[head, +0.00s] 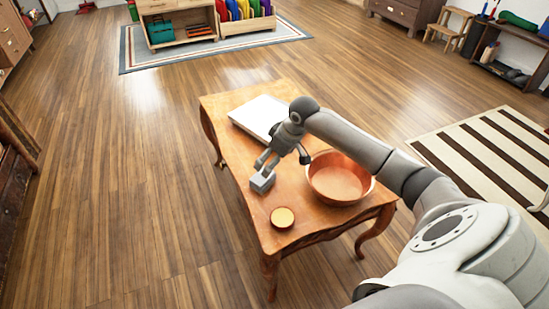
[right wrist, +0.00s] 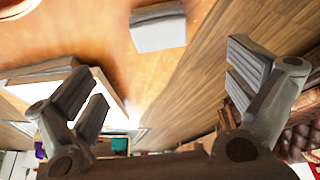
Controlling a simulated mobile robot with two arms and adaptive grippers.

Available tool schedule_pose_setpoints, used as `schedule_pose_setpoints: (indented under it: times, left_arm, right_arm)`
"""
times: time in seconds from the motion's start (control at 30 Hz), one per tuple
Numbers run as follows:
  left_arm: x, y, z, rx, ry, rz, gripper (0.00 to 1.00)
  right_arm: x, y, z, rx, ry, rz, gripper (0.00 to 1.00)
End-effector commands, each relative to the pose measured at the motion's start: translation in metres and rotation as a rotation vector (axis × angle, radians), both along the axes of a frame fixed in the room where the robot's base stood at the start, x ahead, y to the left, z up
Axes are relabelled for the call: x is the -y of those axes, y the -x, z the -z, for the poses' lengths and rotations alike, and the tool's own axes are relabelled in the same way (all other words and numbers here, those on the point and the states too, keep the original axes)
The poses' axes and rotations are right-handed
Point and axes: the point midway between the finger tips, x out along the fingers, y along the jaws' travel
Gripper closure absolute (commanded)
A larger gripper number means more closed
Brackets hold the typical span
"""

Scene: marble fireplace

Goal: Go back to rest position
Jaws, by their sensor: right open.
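My right gripper (head: 283,162) is over the wooden table (head: 222,113), reached by my right arm coming in from the right. It is open and empty; in the right wrist view its two fingers (right wrist: 165,85) stand wide apart. A small grey block (head: 262,182) sits on the table near the gripper's fingers in the head view. The block also shows in the right wrist view (right wrist: 158,30), beyond the fingers and apart from them. My left gripper is in neither view.
A copper-coloured bowl (head: 338,183) stands beside the gripper on the table. A flat white item (head: 262,113) lies at the back, and a small round yellow-topped item (head: 283,217) at the front. Open wooden floor (head: 120,200) lies left of the table; a striped rug (head: 490,150) lies right.

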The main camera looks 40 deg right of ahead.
Motion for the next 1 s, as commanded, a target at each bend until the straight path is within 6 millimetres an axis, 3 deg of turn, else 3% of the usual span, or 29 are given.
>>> schedule_pose_setpoints:
  times: [0.67,0.77,0.83,1.0]
  left_arm:
    - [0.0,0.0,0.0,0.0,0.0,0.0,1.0]
    - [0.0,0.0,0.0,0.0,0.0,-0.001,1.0]
    - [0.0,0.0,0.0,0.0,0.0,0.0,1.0]
    - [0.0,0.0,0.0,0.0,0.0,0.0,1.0]
  right_arm:
    - [-0.003,0.002,0.003,-0.003,0.0,-0.005,0.0]
    - [-0.022,0.013,0.018,-0.018,0.003,-0.034,0.0]
    - [-0.047,0.03,0.037,-0.034,0.006,-0.072,0.0]
    - [-0.122,0.095,0.081,-0.057,0.009,-0.152,0.0]
